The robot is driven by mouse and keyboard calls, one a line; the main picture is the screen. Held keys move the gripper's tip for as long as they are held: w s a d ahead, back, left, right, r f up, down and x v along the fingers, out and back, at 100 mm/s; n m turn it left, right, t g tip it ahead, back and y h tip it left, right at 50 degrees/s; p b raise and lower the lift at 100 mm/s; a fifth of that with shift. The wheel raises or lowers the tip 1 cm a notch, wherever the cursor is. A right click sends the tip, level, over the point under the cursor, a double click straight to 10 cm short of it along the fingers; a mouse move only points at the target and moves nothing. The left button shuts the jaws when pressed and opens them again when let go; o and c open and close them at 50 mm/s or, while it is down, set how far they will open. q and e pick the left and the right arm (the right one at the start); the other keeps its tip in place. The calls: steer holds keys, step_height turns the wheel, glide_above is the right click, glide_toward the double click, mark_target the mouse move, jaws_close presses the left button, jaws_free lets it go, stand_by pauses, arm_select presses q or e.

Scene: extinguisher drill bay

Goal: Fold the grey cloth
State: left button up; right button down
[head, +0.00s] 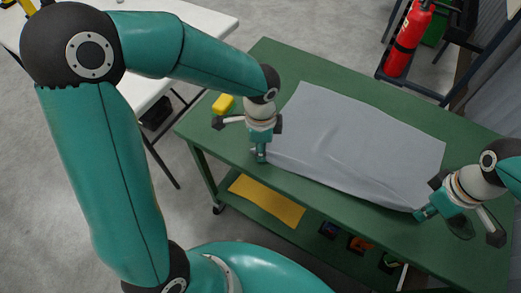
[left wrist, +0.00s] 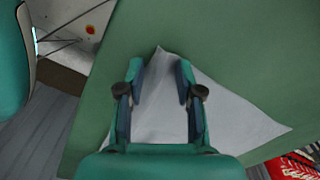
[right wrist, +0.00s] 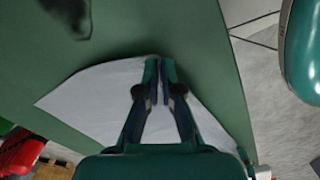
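The grey cloth (head: 350,140) lies spread out on the green table (head: 285,62), with slight wrinkles. My left gripper (head: 261,157) is at its near left corner. In the left wrist view, the left gripper (left wrist: 160,68) is open, with the cloth corner (left wrist: 160,95) between and below its parted fingers. My right gripper (head: 420,215) is at the near right corner. In the right wrist view, the right gripper (right wrist: 159,65) has its fingers together on the cloth's corner (right wrist: 110,90); the pinched bit is hidden between them.
A yellow object (head: 222,104) stands on the table left of the cloth. A yellow sheet (head: 267,200) and several small items lie on the lower shelf. A red extinguisher (head: 407,42) stands behind the table. A white table (head: 205,20) is at the back left.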

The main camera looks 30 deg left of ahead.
arm_select(q)
steer(key=shift+s+f, duration=0.1)
jaws_close()
steer(key=shift+r, duration=2.6)
